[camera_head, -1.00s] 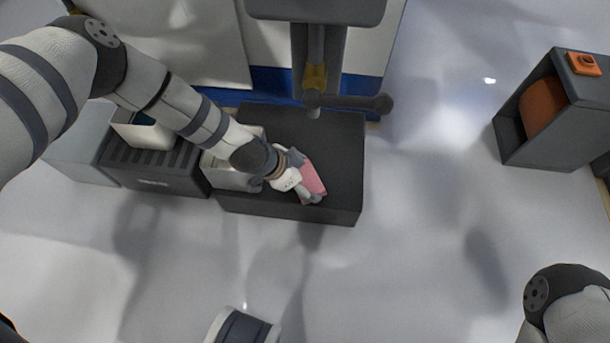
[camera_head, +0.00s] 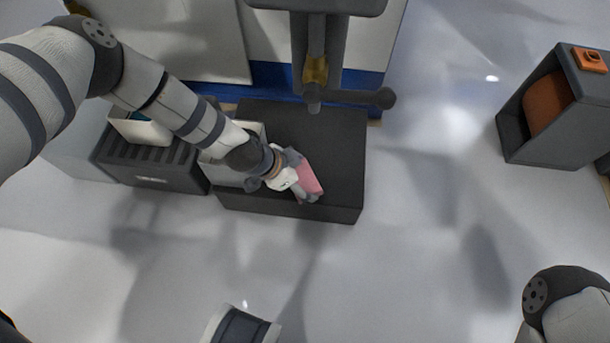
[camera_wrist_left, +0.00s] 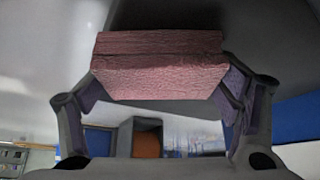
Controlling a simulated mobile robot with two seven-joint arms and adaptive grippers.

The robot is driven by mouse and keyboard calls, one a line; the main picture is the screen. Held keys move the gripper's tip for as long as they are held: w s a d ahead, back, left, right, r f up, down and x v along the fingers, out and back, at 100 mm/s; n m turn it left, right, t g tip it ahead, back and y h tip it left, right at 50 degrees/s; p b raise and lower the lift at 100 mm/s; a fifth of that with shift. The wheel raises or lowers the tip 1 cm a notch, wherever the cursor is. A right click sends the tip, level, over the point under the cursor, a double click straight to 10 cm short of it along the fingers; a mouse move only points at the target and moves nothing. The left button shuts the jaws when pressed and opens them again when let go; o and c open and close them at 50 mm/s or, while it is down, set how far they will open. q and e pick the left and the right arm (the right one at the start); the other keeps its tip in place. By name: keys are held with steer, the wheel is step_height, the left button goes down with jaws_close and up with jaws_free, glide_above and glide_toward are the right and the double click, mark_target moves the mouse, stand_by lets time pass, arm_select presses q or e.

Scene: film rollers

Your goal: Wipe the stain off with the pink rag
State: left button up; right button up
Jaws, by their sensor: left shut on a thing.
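The pink rag (camera_head: 309,183) is a folded, block-like pad over the dark box-shaped bench (camera_head: 335,150). My left gripper (camera_head: 302,178) is shut on it. In the left wrist view the rag (camera_wrist_left: 158,65) spans between the two fingers of the gripper (camera_wrist_left: 160,85), with its textured side showing. I cannot tell whether the rag touches the bench top. No stain shows clearly; the gripper and rag cover part of the bench. My right gripper is out of view; only part of my right arm shows at the lower right.
A white bin (camera_head: 222,172) stands on the bench's left part, beside a dark ribbed box (camera_head: 150,170) with another white container (camera_head: 142,130). A grey machine arm with a handle (camera_head: 345,100) overhangs the bench's back. A grey cabinet (camera_head: 560,110) stands far right; floor between is clear.

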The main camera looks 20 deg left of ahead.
arm_select(q)
steer(key=a, duration=0.1)
steer(key=s+a, duration=0.1)
steer(key=a, duration=0.1)
steer(key=shift+r, duration=0.1)
steer(key=shift+w+d+f, duration=0.1)
steer(key=shift+w+d, duration=0.05)
steer(key=shift+d, duration=0.5)
steer(key=shift+w+d+f, duration=0.1)
steer(key=shift+w+d, duration=0.1)
steer(key=shift+d, duration=0.4)
steer(key=shift+w+d+f, duration=0.1)
steer(key=shift+w+d, duration=0.05)
steer(key=shift+d, duration=0.5)
steer(key=shift+w+r+p, duration=0.1)
steer(key=shift+r+p, duration=1.9)
steer(key=shift+r, duration=1)
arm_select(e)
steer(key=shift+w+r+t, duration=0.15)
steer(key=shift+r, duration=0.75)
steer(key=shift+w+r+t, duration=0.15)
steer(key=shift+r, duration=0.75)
arm_select(q)
steer(key=shift+r, duration=0.1)
